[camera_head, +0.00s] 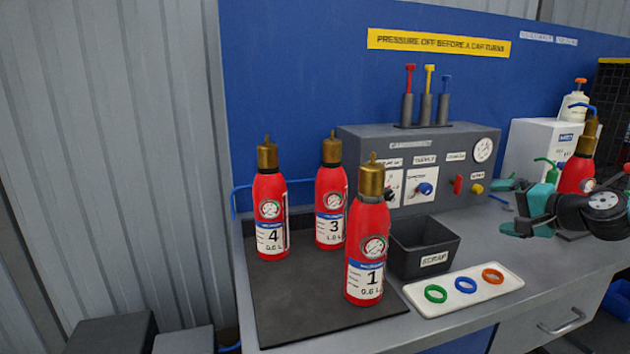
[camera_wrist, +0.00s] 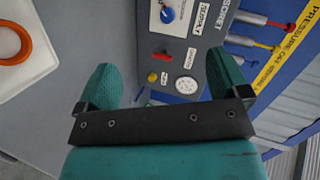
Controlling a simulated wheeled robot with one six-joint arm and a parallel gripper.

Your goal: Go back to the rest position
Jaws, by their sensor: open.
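My gripper (camera_head: 508,207) is at the right of the head view, above the grey bench and beside the control panel. Its two teal fingers stand apart. In the wrist view the open gripper (camera_wrist: 163,80) has nothing between its fingers, and the panel shows beyond them. The grey panel (camera_head: 355,152) carries a dial, knobs and red, yellow and blue plungers, and it also shows in the wrist view (camera_wrist: 205,30).
Red extinguishers 4 (camera_head: 269,193), 3 (camera_head: 330,188) and 1 (camera_head: 367,220) stand on a dark mat (camera_head: 275,315). A scrap bin (camera_head: 405,262) and white tray (camera_head: 445,310) with green, blue and orange rings are right of them. Another extinguisher (camera_head: 573,180) stands behind my arm.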

